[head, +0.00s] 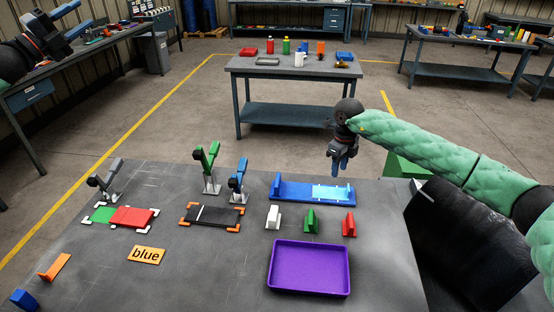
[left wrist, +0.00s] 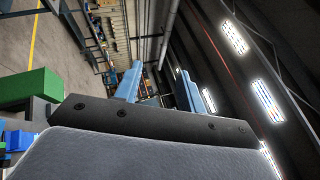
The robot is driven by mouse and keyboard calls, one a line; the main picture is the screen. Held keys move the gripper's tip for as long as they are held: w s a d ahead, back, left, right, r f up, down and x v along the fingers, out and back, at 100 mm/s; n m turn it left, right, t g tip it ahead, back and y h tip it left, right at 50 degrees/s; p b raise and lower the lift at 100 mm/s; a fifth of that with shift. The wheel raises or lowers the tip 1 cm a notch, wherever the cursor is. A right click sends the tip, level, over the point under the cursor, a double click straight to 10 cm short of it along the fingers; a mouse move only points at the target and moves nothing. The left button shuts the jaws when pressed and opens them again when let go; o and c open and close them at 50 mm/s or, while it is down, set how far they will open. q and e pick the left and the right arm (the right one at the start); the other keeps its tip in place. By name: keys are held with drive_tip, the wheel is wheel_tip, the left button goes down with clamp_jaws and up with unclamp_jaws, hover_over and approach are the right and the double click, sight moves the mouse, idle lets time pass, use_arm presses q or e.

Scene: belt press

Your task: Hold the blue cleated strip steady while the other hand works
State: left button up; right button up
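A blue flat piece (head: 300,190) lies at the back right of the grey work table in the head view. My left gripper (head: 74,20) is raised at the far top left, far from the piece. The left wrist view shows its two blue fingers (left wrist: 160,88) apart, with nothing between them.
A purple tray (head: 309,293) stands in front, with white, green and red blocks (head: 311,222) behind it. Two fixtures, one with a black strip (head: 213,216) and one with a red and green strip (head: 132,217), sit left beside upright clamps.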

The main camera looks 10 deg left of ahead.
use_arm(q)
drive_tip(key=s+d+r+m+h, duration=0.2)
drive_tip(key=s+d+r+m, duration=0.15)
drive_tip(key=r, duration=0.25)
drive_tip(key=n+g+y, duration=1.1)
drive_tip(key=n+g, duration=0.8)
drive_tip(key=n, duration=1.4)
hover_over(278, 179)
drive_tip(key=s, duration=0.1)
drive_tip(key=a+x, duration=0.3)
drive_tip(key=x, duration=1.4)
drive_tip(key=a+f+x, duration=0.1)
drive_tip(key=a+x, duration=0.3)
drive_tip(key=x, duration=1.3)
drive_tip(key=a+f+x, duration=0.1)
drive_tip(key=a+x, duration=0.3)
drive_tip(key=x, duration=1.3)
drive_tip(key=shift+w+f, duration=0.15)
drive_tip(key=shift+w, duration=0.2)
drive_tip(key=shift+w+d+f+m+y, duration=0.1)
drive_tip(key=shift+w+f+m+y, duration=0.2)
drive_tip(key=shift+m+y, duration=0.3)
drive_tip(key=shift+w+f+m+y, duration=0.25)
drive_tip(key=shift+f+m+y, duration=0.1)
drive_tip(key=shift+m+y, duration=0.25)
drive_tip(key=shift+f, duration=3.85)
